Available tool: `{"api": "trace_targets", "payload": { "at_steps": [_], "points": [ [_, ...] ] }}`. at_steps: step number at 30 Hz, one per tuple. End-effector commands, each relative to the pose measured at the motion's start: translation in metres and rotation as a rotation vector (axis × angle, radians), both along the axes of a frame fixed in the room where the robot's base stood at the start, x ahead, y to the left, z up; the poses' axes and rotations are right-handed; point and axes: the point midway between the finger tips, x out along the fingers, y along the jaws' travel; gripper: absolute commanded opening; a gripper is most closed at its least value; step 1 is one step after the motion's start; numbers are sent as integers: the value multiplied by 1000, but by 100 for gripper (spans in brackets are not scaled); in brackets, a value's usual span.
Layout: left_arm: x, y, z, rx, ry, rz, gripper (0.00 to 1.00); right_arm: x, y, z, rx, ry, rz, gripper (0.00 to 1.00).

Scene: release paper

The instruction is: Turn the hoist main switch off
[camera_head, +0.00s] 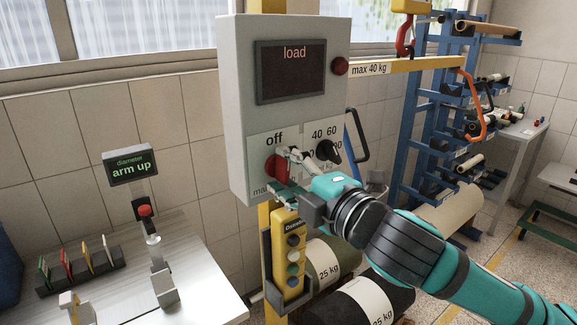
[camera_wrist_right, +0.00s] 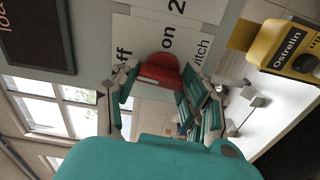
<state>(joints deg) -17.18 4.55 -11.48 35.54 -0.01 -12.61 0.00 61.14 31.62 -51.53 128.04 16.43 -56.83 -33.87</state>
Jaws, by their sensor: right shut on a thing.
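The main switch is a red rotary knob (camera_head: 273,167) on the lower left of the grey control box. The word "off" (camera_head: 274,139) shows above it. In the right wrist view the red knob (camera_wrist_right: 158,74) sits between the fingertips, with "on" (camera_wrist_right: 168,38) printed beside it and "off" partly covered by a finger. My right gripper (camera_head: 287,174) reaches in from the right and is shut on the red knob. Its fingers cover part of the knob, so I cannot tell exactly which way it points. My left gripper is not in view.
A black selector knob (camera_head: 327,151) with kilogram marks sits right of the switch. The display (camera_head: 291,71) reads "load", with a red button (camera_head: 340,66) beside it. A yellow pendant (camera_head: 290,252) hangs below the box, near my wrist.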

Motion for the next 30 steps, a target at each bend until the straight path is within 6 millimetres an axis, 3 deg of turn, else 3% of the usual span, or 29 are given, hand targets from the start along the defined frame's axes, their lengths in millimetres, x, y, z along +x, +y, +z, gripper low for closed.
{"api": "trace_targets", "payload": {
  "at_steps": [23,24,29,30],
  "points": [
    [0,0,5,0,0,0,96,0,0,-1,-87,-62,0,13],
    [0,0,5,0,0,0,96,0,0,-1,-87,-62,0,48],
    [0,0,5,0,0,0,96,0,0,-1,-86,-62,0,69],
    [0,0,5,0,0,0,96,0,0,0,-86,-61,0,69]
  ]
}}
